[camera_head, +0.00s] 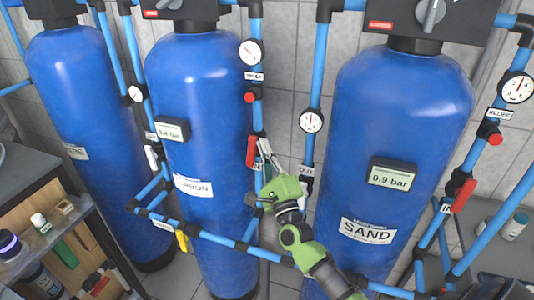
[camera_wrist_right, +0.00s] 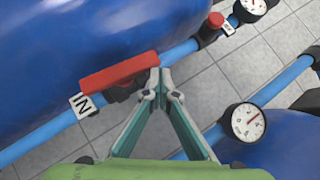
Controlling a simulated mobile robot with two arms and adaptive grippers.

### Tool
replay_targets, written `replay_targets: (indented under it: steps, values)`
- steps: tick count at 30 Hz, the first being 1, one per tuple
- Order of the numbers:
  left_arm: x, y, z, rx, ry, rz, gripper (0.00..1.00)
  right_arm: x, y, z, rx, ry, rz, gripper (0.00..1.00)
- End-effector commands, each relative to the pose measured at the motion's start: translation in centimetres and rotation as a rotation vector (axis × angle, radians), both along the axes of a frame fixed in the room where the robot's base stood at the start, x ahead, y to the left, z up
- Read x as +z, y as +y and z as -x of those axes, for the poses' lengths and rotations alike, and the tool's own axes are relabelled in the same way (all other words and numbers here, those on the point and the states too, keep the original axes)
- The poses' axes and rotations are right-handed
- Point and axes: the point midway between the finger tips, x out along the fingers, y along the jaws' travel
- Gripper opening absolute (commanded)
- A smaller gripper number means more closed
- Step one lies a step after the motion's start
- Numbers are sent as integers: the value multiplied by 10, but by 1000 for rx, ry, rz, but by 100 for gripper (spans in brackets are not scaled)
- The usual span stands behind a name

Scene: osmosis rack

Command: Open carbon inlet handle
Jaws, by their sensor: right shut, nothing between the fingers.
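The carbon tank (camera_head: 192,110) is the blue middle one, with a CARBON label. Its red inlet handle (camera_head: 251,151) is on the blue pipe at its right side and lies roughly along the pipe. In the right wrist view the red handle (camera_wrist_right: 112,73) is beside an IN tag (camera_wrist_right: 82,104). My right gripper (camera_head: 264,150) is shut and empty, its fingertips close to the handle on its right side. In the wrist view the fingertips (camera_wrist_right: 160,82) are by the handle's right end; I cannot tell whether they touch. My left gripper is not in view.
The sand tank (camera_head: 400,115) stands to the right, with a pipe and gauge (camera_head: 311,121) near my right arm. A red knob (camera_head: 249,97) and a gauge (camera_head: 250,52) sit above the handle. A low horizontal pipe (camera_head: 215,238) crosses in front. Shelves (camera_head: 48,240) stand at left.

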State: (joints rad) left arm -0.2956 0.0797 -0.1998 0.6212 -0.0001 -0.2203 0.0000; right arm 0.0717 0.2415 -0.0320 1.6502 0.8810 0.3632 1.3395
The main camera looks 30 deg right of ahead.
Motion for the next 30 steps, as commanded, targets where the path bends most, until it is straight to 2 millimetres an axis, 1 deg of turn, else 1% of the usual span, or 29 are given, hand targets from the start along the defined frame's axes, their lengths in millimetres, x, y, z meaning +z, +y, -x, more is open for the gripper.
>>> replay_targets:
  steps: [3,16,30]
  values:
    - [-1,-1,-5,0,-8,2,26,3,2,-2,1,-1,-3,0]
    - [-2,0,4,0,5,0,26,6,4,-4,2,-1,-1,0]
    - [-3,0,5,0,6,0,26,6,4,-4,2,0,-1,0]
